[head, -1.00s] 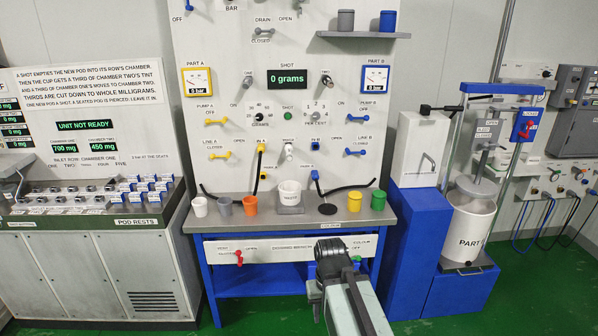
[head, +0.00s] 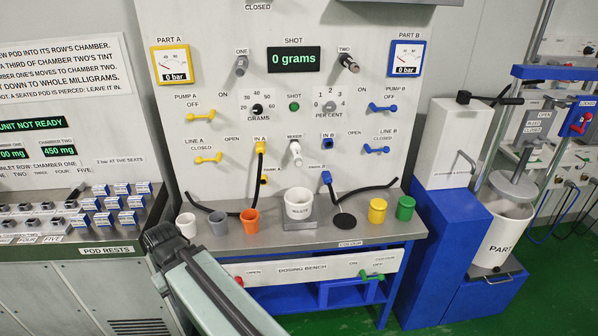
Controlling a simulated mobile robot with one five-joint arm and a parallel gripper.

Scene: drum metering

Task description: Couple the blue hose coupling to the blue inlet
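The blue hose coupling (head: 326,178) sits upright at the park B spot on the bench panel, with a black hose running from it to the right. The blue inlet (head: 327,142), labelled IN B, is on the panel just above it. The two are apart, and nothing is seen attached to the blue inlet. My arm reaches up from the bottom of the head view to a dark joint in front of the bench's left end, well left of and below the coupling. I cannot make out my gripper's fingers.
A yellow coupling (head: 260,148) is at IN A with its black hose hanging down. Along the bench top (head: 345,236) stand an orange cup (head: 250,222), a white cup (head: 299,204), a yellow cup (head: 377,211) and a green cup (head: 405,208). Blue cabinets stand right.

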